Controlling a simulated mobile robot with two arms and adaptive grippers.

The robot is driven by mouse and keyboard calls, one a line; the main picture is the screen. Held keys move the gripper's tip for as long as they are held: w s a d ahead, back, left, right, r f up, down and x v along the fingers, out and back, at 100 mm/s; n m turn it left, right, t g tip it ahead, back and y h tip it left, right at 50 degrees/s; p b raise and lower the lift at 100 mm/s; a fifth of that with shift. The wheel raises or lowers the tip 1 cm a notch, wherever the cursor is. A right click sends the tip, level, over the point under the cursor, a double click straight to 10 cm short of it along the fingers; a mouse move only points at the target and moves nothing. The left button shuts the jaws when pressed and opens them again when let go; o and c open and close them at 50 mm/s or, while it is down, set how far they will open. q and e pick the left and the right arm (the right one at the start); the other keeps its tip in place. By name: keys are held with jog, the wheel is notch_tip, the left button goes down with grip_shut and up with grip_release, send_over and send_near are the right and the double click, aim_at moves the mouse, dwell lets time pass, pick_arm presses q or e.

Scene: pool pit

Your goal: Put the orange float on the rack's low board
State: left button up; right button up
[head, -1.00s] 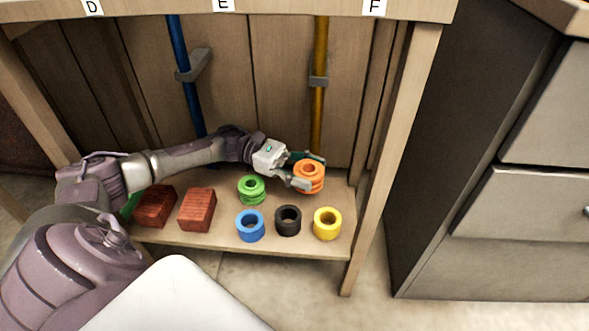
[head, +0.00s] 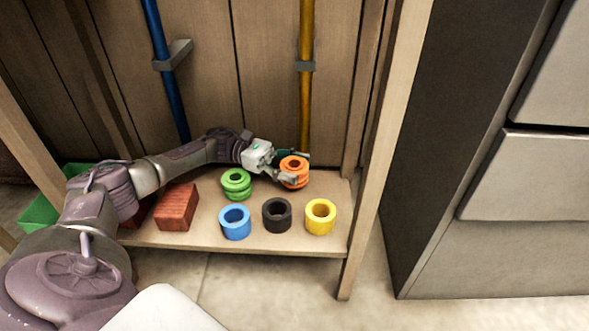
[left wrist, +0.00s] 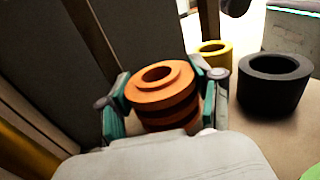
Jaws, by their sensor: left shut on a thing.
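The orange float (head: 295,170) is a ribbed ring with a hole on top. It is upright at the back right of the rack's low board (head: 275,240). My left gripper (head: 293,168) is shut on it, a finger on each side. In the left wrist view the float (left wrist: 160,85) sits between the teal-padded fingers of my gripper (left wrist: 163,105). I cannot tell whether its underside touches the board. My right gripper is not in view.
A green float (head: 236,183) stands left of the orange one. Blue (head: 235,222), black (head: 277,215) and yellow (head: 320,217) rings line the board's front. Red blocks (head: 177,206) lie at left, beside a green bin (head: 40,213). Blue (head: 168,75) and yellow (head: 306,95) poles stand behind.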

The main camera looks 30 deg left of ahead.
aim_at(282, 163)
pick_arm(q)
jog(key=shift+f, duration=0.6)
jog(key=o, duration=1.1)
jog(key=shift+r, duration=0.1)
jog(key=shift+r, duration=0.35)
jog(key=a, duration=0.2)
jog(key=a+p, duration=0.1)
jog(key=a, duration=0.1)
jog(key=s+a+p, duration=0.1)
jog(key=a, duration=0.1)
jog(key=shift+a+r, duration=0.15)
jog(key=shift+r, duration=0.05)
jog(key=shift+s+a, duration=0.1)
jog(key=shift+a, duration=0.45)
